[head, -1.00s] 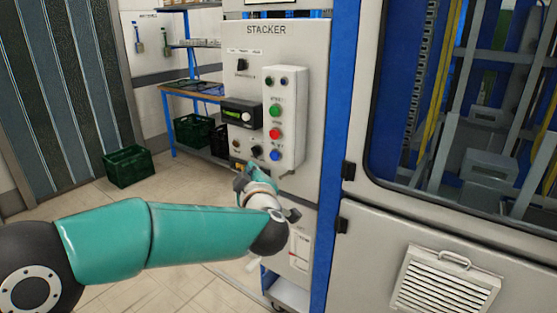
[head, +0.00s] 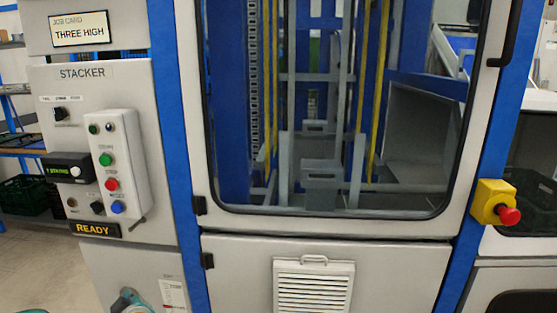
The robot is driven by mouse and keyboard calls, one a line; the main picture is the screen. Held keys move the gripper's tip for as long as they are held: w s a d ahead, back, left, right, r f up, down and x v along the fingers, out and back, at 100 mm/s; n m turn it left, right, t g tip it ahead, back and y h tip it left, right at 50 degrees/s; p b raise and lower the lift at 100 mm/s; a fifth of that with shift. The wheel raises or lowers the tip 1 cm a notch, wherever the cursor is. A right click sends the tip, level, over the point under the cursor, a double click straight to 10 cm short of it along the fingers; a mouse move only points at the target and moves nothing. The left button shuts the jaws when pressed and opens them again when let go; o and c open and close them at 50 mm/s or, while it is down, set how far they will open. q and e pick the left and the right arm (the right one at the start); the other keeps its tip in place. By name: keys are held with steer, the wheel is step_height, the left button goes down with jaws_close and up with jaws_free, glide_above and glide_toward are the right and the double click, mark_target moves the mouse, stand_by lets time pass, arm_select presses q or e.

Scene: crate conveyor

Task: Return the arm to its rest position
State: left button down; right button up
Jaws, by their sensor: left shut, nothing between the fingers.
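Most of my left arm is below the picture. My right gripper is not in view. The control box has green, red and blue buttons. A lit READY sign (head: 95,229) is below it, and a small display (head: 68,168) is to its left.
A framed window (head: 330,213) shows the stacker's inside, with a vent (head: 314,285) below. A red emergency button on a yellow box (head: 494,203) is at right. A job card (head: 79,29) reads THREE HIGH. Dark crates (head: 24,196) stand at far left.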

arm_select(q)
steer(key=s+d+f+m+g+h, duration=0.1)
steer(key=s+d+f+m+h, duration=0.2)
steer(key=f, duration=0.5)
steer(key=s+d+f+m+g+h, duration=0.1)
steer(key=s+d+f, duration=0.25)
steer(key=f, duration=0.35)
steer(key=s+d+f+m+g+h, duration=0.1)
steer(key=s+d+f+m+h, duration=0.2)
steer(key=f, duration=0.5)
steer(key=s+d+f+m+g+h, duration=0.2)
steer(key=s+d+f+g, duration=0.1)
steer(key=s+d, duration=0.4)
steer(key=s+d+f+m+g+h, duration=0.2)
steer(key=s+d, duration=0.5)
steer(key=s, duration=0.5)
step_height(320, 180, down, 3)
steer(key=shift+m+g+h, duration=0.3)
steer(key=shift+g+h, duration=0.5)
steer(key=shift+g, duration=0.4)
